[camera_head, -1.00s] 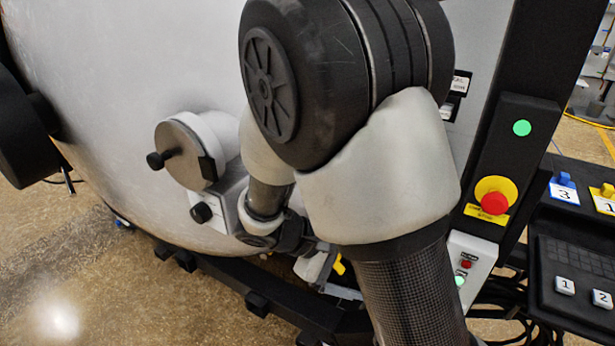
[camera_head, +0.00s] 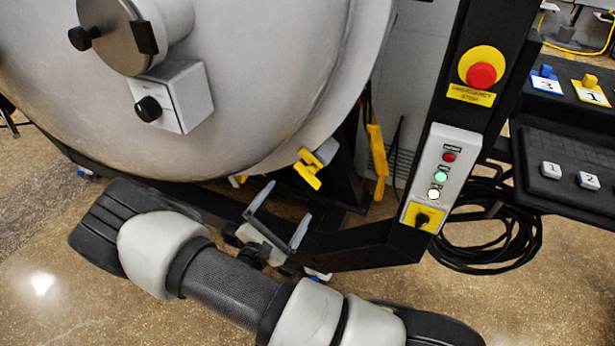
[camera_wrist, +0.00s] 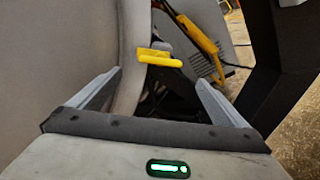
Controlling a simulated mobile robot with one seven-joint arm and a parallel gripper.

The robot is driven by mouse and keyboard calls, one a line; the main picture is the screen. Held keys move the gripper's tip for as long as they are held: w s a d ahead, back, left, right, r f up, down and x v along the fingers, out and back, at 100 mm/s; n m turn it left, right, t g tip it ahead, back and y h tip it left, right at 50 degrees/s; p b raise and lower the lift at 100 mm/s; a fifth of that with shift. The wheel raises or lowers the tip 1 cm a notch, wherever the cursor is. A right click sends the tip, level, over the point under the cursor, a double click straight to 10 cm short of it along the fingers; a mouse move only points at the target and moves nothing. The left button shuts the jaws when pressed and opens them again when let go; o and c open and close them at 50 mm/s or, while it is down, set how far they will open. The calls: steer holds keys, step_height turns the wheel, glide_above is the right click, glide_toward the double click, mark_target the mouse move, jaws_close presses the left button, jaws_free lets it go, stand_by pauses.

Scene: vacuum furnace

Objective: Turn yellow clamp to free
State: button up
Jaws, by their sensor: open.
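The yellow clamp (camera_head: 308,170) sits at the lower right rim of the large grey round furnace door. In the wrist view the clamp (camera_wrist: 158,58) lies level, just beyond and between the fingertips in the picture. My gripper (camera_head: 288,200) is open and empty, pointing up toward the clamp from below. In the wrist view both fingers of my gripper (camera_wrist: 159,77) are spread wide, with a visible gap before the clamp. The clamp's mount is partly dark and hard to make out.
A long yellow part (camera_head: 377,155) hangs right of the clamp. A control box (camera_head: 448,165) with a yellow-backed knob (camera_head: 422,218) stands on the black frame farther right, below a red emergency stop (camera_head: 481,74). Black cables (camera_head: 495,245) coil beside it.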

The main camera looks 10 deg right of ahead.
mark_target(307, 174)
steer(key=b+x, duration=0.2)
steer(key=x, duration=1.1)
steer(key=shift+w+d, duration=0.2)
steer(key=shift+c, duration=0.4)
steer(key=c, duration=1)
